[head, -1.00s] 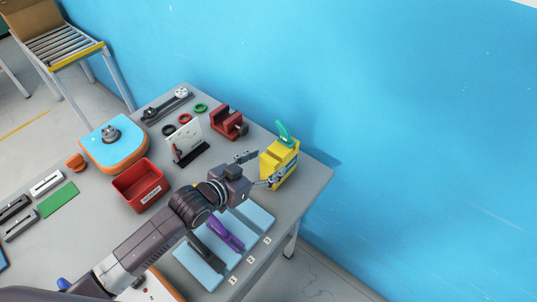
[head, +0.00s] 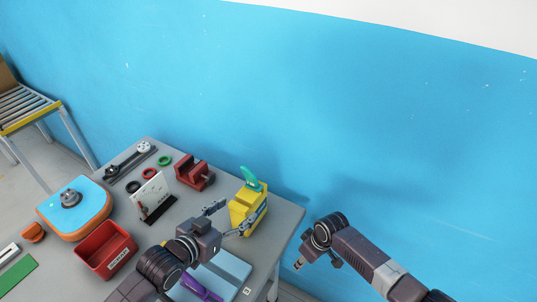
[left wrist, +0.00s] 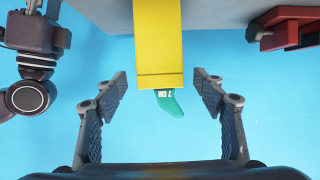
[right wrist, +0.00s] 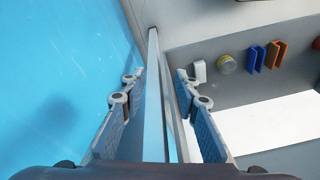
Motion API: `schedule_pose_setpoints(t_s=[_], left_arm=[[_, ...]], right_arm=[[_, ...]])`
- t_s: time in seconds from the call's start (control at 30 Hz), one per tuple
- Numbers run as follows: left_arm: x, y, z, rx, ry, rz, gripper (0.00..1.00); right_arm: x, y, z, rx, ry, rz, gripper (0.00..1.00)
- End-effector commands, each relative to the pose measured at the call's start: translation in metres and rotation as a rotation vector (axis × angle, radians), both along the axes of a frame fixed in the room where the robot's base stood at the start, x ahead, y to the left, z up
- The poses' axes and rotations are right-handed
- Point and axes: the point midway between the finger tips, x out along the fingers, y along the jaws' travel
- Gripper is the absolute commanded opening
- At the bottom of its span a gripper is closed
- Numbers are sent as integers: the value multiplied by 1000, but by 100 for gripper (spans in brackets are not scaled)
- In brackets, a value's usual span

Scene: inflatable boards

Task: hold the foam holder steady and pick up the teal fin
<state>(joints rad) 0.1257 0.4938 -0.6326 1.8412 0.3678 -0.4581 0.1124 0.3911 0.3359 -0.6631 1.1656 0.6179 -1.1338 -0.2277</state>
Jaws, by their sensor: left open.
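The yellow foam holder (head: 242,214) stands upright near the table's far right corner, with the teal fin (head: 252,180) sticking up from its top. My left gripper (head: 231,215) is open at the holder. In the left wrist view the holder (left wrist: 158,45) lies between the spread fingers with a gap on both sides, and the fin (left wrist: 170,103) shows past its end. My right gripper (head: 302,262) is off the table's right edge, apart from the holder. In the right wrist view its fingers (right wrist: 160,78) are spread, with nothing held.
The table (head: 285,222) ends just right of the holder. A red vise-like block (head: 194,172) stands to its left, with a white board (head: 151,195) and a red bin (head: 106,250) farther left. A light blue pad with a purple piece (head: 199,288) lies in front. The blue wall is behind.

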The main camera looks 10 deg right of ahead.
Motion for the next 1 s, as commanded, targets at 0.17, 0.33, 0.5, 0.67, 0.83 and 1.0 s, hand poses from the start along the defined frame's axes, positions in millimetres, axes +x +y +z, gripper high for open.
schedule_pose_setpoints(t_s=[0.17, 0.33, 0.5, 0.67, 0.83, 1.0], left_arm=[[0, 0, 0, 0, 0, 0, 64], [0, 0, 0, 0, 0, 0, 64], [0, 0, 0, 0, 0, 0, 64], [0, 0, 0, 0, 0, 0, 64], [0, 0, 0, 0, 0, 0, 64], [4, -3, -2, -1, 1, 0, 64]], right_arm=[[25, 18, 101, -26, 31, 225, 29], [41, 36, 183, -24, 19, 341, 29], [78, 67, 270, 56, -99, 315, 29], [96, 90, 339, 117, -184, 307, 29], [102, 102, 381, 153, -233, 306, 29], [103, 106, 394, 165, -245, 304, 29]])
